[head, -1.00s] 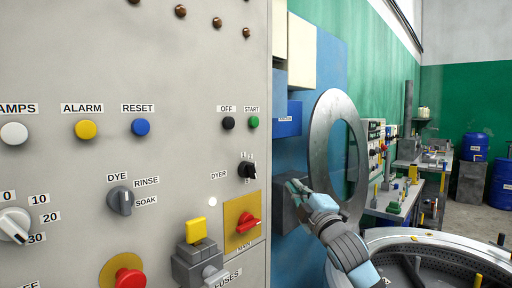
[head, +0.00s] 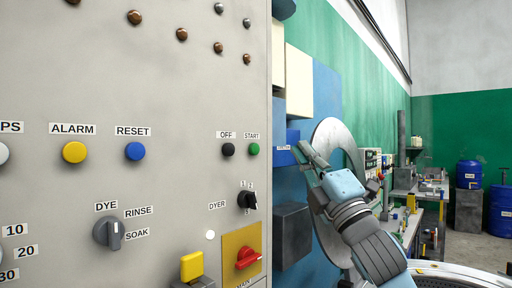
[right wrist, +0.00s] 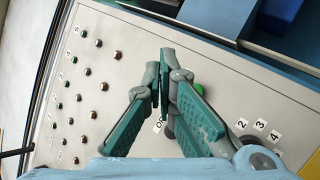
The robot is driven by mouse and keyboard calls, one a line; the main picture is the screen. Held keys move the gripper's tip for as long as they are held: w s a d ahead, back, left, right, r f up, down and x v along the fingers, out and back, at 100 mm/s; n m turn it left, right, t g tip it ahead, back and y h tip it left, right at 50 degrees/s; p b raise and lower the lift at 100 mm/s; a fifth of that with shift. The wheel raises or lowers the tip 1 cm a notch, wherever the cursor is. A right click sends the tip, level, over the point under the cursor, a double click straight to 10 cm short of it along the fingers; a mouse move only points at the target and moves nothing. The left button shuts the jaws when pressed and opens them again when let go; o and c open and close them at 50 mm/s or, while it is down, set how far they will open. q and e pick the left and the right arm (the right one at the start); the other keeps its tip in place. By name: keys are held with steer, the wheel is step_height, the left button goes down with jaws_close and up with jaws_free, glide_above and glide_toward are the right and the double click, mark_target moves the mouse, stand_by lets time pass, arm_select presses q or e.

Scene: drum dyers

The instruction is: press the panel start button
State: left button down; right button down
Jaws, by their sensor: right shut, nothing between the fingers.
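The green start button (head: 253,149), under a START label, is at the right edge of the grey panel (head: 150,95) in the head view. The black OFF button (head: 228,150) is just left of it. My right gripper (head: 304,149) is shut and empty, right of the panel edge at about the button's height in the picture. In the right wrist view my shut fingers (right wrist: 166,62) point at the panel, and the green button (right wrist: 198,89) shows partly behind them. I cannot tell how far the tips are from the panel. My left gripper is not in view.
The black dyer knob (head: 248,201) and a red rotary switch (head: 248,257) are below the button. A grey box (head: 292,236) stands out right of the panel, below my right gripper. A steel ring (head: 330,130) is behind the gripper.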

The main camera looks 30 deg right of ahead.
mark_target(255, 149)
steer(key=w+a+p, duration=0.2)
steer(key=w+p, duration=0.3)
steer(key=w, duration=0.2)
steer(key=shift+w+a, duration=0.15)
stand_by(1.1)
steer(key=shift+w+a+p, duration=0.15)
steer(key=shift+w+p, duration=0.3)
steer(key=shift+p, duration=0.15)
